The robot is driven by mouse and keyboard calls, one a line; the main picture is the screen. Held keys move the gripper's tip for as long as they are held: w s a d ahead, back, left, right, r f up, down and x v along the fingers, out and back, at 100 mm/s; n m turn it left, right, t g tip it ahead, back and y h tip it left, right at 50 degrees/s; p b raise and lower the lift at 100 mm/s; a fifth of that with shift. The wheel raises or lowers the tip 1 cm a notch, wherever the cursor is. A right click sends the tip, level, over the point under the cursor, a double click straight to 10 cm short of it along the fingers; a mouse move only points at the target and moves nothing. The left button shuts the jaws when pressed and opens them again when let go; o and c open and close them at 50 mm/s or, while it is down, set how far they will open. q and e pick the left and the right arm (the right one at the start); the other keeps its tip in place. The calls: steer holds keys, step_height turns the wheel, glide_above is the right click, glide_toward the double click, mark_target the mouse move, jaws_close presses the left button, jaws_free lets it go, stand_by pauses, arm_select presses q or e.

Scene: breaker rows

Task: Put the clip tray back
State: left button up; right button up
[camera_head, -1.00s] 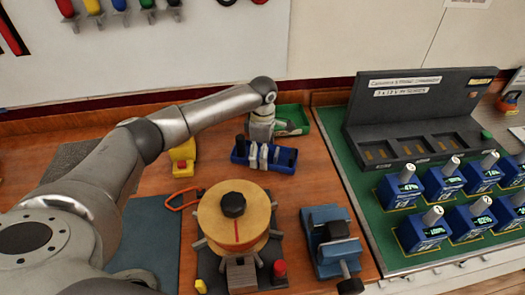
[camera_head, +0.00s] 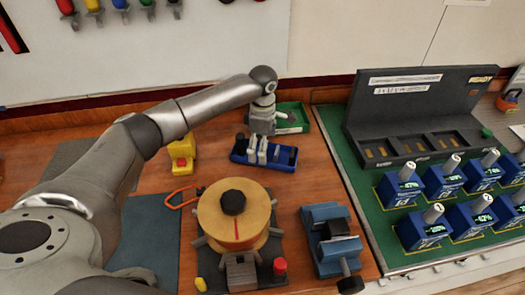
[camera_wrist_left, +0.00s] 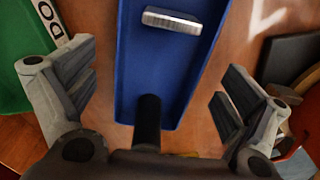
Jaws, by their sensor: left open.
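The blue clip tray (camera_head: 284,160) lies on the wooden table in front of the green tray. In the left wrist view the blue tray (camera_wrist_left: 168,75) shows a metal piece (camera_wrist_left: 172,20) in it and a black post (camera_wrist_left: 147,122) near its near end. My left gripper (camera_head: 262,152) points down over the tray. It is open, with its fingers apart on either side of the tray and not visibly touching it. In the head view the gripper hides part of the tray's middle. My right gripper is not in view.
The green tray (camera_head: 291,117) stands right behind. A yellow object (camera_head: 181,153) is to the left, a round wooden fixture (camera_head: 233,220) in front, and a blue vise-like block (camera_head: 331,240) front right. A green mat (camera_head: 345,160) with blue breaker units and a dark rack is at right.

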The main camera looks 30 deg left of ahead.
arm_select(q)
step_height(320, 180, up, 10)
steer(key=b, duration=0.1)
steer(key=shift+f, duration=0.1)
stand_by(0.5)
